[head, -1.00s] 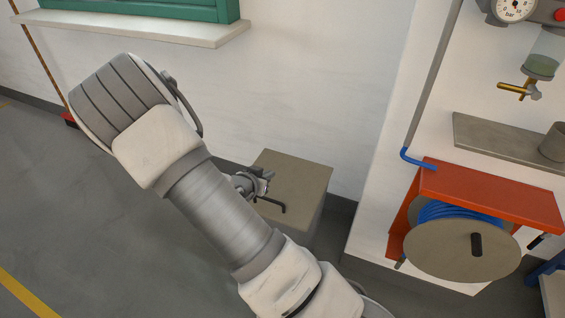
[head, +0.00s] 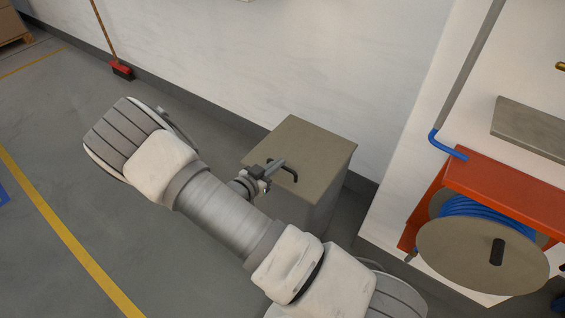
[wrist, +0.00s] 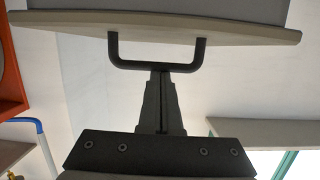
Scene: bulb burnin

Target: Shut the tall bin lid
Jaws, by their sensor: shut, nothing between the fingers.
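The tall bin (head: 322,205) is a grey-beige box standing on the floor against the white wall. Its flat lid (head: 308,145) lies over the top and looks level; I cannot tell whether a thin gap is left under it. A black bar handle (head: 290,171) stands on the lid's near side. My gripper (head: 280,163) is shut and empty, right beside the handle. In the wrist view the lid's edge (wrist: 250,32) and the handle (wrist: 200,52) show upside down. My shut fingers (wrist: 158,85) reach the handle's bar; I cannot tell whether they touch it.
A red-orange hose reel frame (head: 500,185) with blue hose stands to the right of the bin. A grey shelf (head: 530,128) is on the wall above it. A broom (head: 122,71) leans at the back left.

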